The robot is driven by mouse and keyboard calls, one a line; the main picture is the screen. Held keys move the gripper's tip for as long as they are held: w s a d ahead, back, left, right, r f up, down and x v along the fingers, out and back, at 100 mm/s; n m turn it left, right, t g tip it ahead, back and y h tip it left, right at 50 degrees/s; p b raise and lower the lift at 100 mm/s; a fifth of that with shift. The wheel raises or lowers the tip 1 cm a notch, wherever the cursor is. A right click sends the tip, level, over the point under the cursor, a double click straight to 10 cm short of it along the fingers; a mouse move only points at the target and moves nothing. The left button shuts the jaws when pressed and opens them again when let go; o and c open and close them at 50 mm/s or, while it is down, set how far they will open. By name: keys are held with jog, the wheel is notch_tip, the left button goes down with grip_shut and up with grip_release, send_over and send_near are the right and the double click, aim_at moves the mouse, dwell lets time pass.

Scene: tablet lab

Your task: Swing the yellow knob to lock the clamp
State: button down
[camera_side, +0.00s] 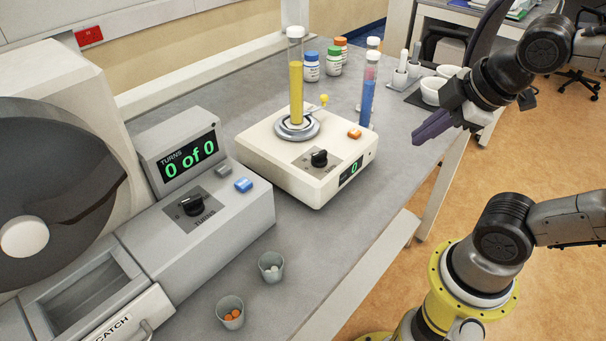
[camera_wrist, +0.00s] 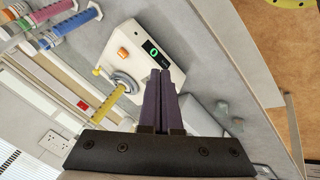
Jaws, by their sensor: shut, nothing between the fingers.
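The yellow knob (camera_side: 323,99) is a small ball on the end of a thin lever. The lever comes off the round metal clamp (camera_side: 297,127) on top of a cream machine (camera_side: 285,165). A tall clear cylinder of yellow liquid (camera_side: 296,85) stands upright in the clamp. In the wrist view the clamp (camera_wrist: 124,83) and the yellow knob (camera_wrist: 97,71) lie left of the fingers. My gripper (camera_side: 416,141) has dark purple fingers held together and empty. It is in the air to the right of the machine, apart from the knob. It fills the lower middle of the wrist view (camera_wrist: 161,72).
The cream machine has a black dial (camera_side: 319,158), an orange button (camera_side: 354,134) and a display of 0. Blue and pink cylinders (camera_side: 368,90) stand behind it. A grey drum machine (camera_side: 205,205) is at left, with two small cups (camera_side: 271,267) in front.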

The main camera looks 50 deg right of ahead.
jog(key=m, duration=0.2)
jog(key=s+a+f+m, duration=0.1)
jog(key=m, duration=0.1)
jog(key=a+f+m+y, duration=0.1)
jog(key=m, duration=0.2)
jog(key=shift+s+g, duration=0.3)
jog(key=c, duration=1.1)
grip_release()
jog(key=shift+s+m, duration=0.15)
jog(key=shift+m, duration=0.55)
jog(key=shift+c, duration=0.2)
jog(key=o, duration=0.4)
notch_tip(320, 180, up, 3)
jog(key=shift+r+m, duration=0.1)
jog(key=shift+m, duration=0.7)
jog(key=w+d+r+m+g, duration=0.3)
jog(key=w+r+m, duration=0.4)
jog(key=w+r, duration=0.75)
jog(key=m+g, duration=0.2)
jog(key=g, duration=0.1)
send_over(324, 96)
notch_tip(324, 96, down, 8)
notch_tip(324, 96, down, 13)
jog(key=shift+d+f, duration=0.1)
